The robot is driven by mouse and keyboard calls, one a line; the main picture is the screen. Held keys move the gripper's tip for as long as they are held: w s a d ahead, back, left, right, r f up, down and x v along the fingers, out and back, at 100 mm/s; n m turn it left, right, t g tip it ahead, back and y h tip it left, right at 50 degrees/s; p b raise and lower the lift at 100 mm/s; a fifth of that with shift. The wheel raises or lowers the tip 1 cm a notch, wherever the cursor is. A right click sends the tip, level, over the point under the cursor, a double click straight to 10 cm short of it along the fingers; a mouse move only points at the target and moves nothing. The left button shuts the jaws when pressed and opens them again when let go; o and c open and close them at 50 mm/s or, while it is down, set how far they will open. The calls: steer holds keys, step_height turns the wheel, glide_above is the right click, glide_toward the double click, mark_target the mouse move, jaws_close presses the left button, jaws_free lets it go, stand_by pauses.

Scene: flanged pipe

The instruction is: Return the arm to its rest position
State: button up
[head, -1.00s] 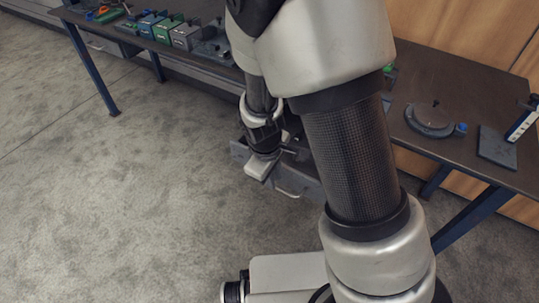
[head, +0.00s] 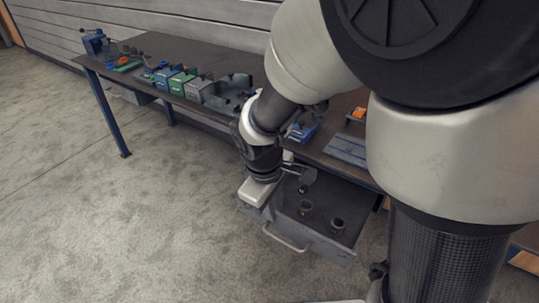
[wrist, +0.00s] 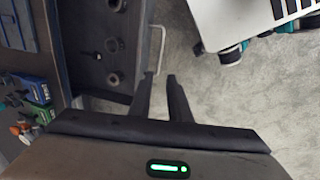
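My arm crosses the right half of the head view and bends down toward the open drawer. My gripper (wrist: 161,76) shows in the wrist view with two dark fingers a little apart and only grey floor between them. It holds nothing that I can see. In the head view the wrist hangs beside the left end of the open drawer (head: 325,243); the arm hides part of that area. In the wrist view the drawer and its handle (wrist: 160,45) lie just beyond and left of the fingertips.
Ring-shaped parts (head: 337,225) stand in the drawer. The workbench (head: 215,55) holds several coloured boxes (head: 182,82), a blue vise (head: 94,41) and a blue-grey plate (head: 347,150). The floor (head: 120,220) to the left is clear.

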steer(key=shift+r, duration=0.1)
steer(key=s+d+r+m+t, duration=0.1)
steer(key=s+d+r+m, duration=0.3)
steer(key=r, duration=0.3)
steer(key=s+d+r+m+t+y, duration=0.1)
steer(key=s+d+r+m+t, duration=0.1)
steer(key=s+d+r+m, duration=0.3)
steer(key=s+d+r+m+t, duration=0.1)
steer(key=s+d+r+m, duration=0.1)
steer(key=r, duration=0.6)
step_height(320, 180, up, 13)
steer(key=p, duration=1.4)
steer(key=shift+w, duration=0.3)
